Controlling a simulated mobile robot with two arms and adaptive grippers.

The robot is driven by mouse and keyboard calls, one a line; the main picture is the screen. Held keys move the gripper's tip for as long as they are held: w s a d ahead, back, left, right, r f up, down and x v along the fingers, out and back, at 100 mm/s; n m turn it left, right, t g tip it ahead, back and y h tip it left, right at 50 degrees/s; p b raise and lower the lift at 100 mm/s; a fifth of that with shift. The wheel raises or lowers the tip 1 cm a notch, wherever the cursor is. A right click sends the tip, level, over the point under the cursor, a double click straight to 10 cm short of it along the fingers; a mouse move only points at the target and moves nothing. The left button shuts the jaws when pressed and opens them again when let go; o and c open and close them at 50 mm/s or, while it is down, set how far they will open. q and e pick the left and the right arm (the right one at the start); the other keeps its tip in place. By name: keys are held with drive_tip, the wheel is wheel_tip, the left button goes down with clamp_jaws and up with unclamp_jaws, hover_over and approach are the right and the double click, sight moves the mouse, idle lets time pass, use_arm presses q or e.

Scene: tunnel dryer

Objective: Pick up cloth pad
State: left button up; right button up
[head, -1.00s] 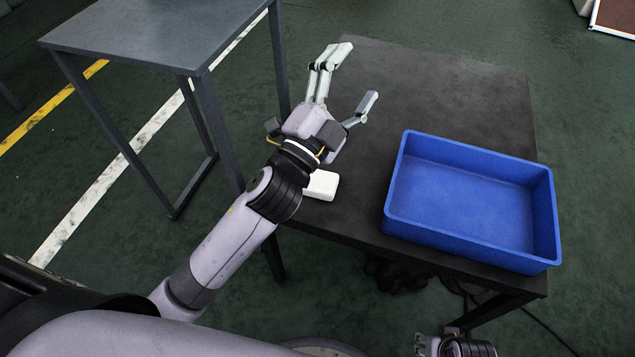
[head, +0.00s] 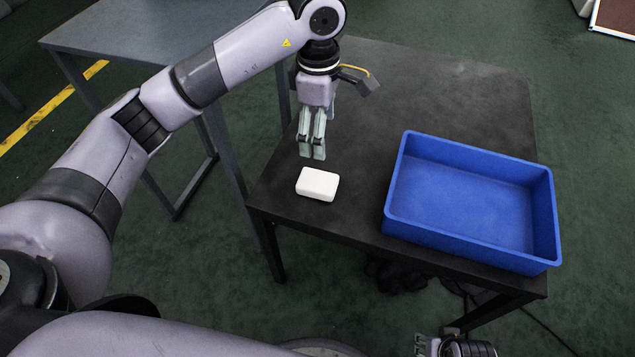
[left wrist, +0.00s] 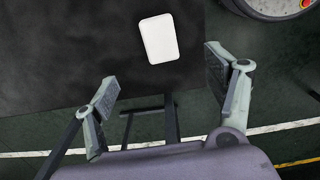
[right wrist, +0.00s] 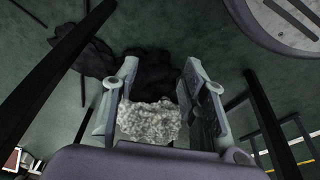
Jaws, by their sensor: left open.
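A smooth white pad with rounded corners (head: 317,184), which looks like the cloth pad, lies flat near the left front edge of the dark table (head: 450,85). My left gripper (head: 315,152) points down just behind the pad, apart from it. In the left wrist view the pad (left wrist: 158,38) lies ahead of the two spread fingers (left wrist: 162,72), with nothing between them. My right gripper (head: 425,345) is low at the bottom edge of the head view. In the right wrist view its fingers (right wrist: 155,85) close around a grey fluffy piece (right wrist: 150,120).
A blue open bin (head: 470,205), empty, stands on the table to the right of the pad. A grey table (head: 130,45) stands behind my left arm. Dark crumpled material (head: 395,275) lies on the floor under the dark table. The table's back part is clear.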

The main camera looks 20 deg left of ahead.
use_arm(q)
drive_tip(key=b, duration=0.2)
hover_over(317, 180)
wheel_tip(317, 180, down, 11)
drive_tip(key=shift+s+r, duration=0.1)
wheel_tip(317, 180, down, 5)
drive_tip(key=shift+d+f, duration=0.1)
drive_tip(key=shift+f, duration=0.6)
use_arm(e)
drive_tip(key=w+v, duration=0.2)
drive_tip(key=v, duration=0.6)
drive_tip(key=shift+s+r+t, duration=0.3)
drive_tip(key=shift+r, duration=0.15)
use_arm(q)
drive_tip(key=shift+c, duration=0.6)
drive_tip(key=c, duration=1.1)
drive_tip(key=shift+r, duration=0.15)
drive_tip(key=shift+c, duration=0.2)
